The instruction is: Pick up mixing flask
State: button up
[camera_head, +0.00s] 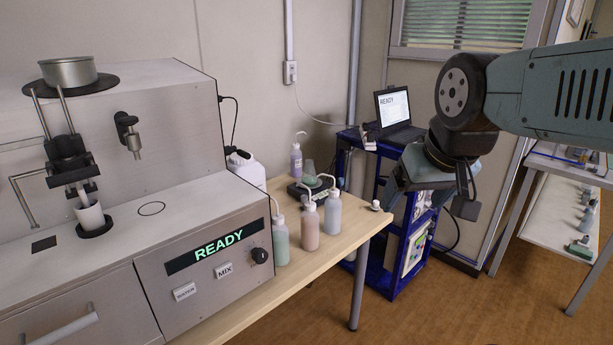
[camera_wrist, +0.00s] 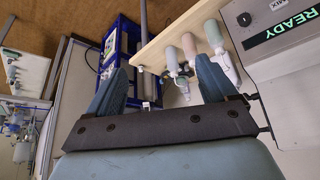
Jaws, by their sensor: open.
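A small pale-green, translucent conical flask (camera_head: 309,173), which looks like the mixing flask, stands on a dark scale (camera_head: 296,190) on the wooden table, behind the wash bottles. A white cup (camera_head: 90,216) sits in the analyser's holder at the left. My gripper (camera_head: 398,182) is in the air to the right of the flask, well apart from it, near the blue rack. In the wrist view my two fingers (camera_wrist: 163,82) are spread with nothing held between them. I cannot make out the flask clearly in the wrist view.
Green (camera_head: 280,240), pink (camera_head: 309,226) and grey-white (camera_head: 332,213) wash bottles stand at the table's front. The analyser (camera_head: 190,245), showing READY, fills the left. A pump bottle (camera_head: 296,160) and a white jug (camera_head: 246,169) stand behind. A blue rack (camera_head: 375,250) carries a laptop (camera_head: 396,108).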

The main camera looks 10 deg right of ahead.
aim_at(308, 178)
jog(key=u, duration=0.05)
jog(key=k, duration=1.1)
jog(key=z, duration=0.65)
jog(key=i, duration=2.35)
jog(key=u, duration=0.6)
jog(key=k, duration=0.7)
jog(key=u, duration=0.2)
jog(key=i, duration=0.55)
jog(key=z, duration=0.05)
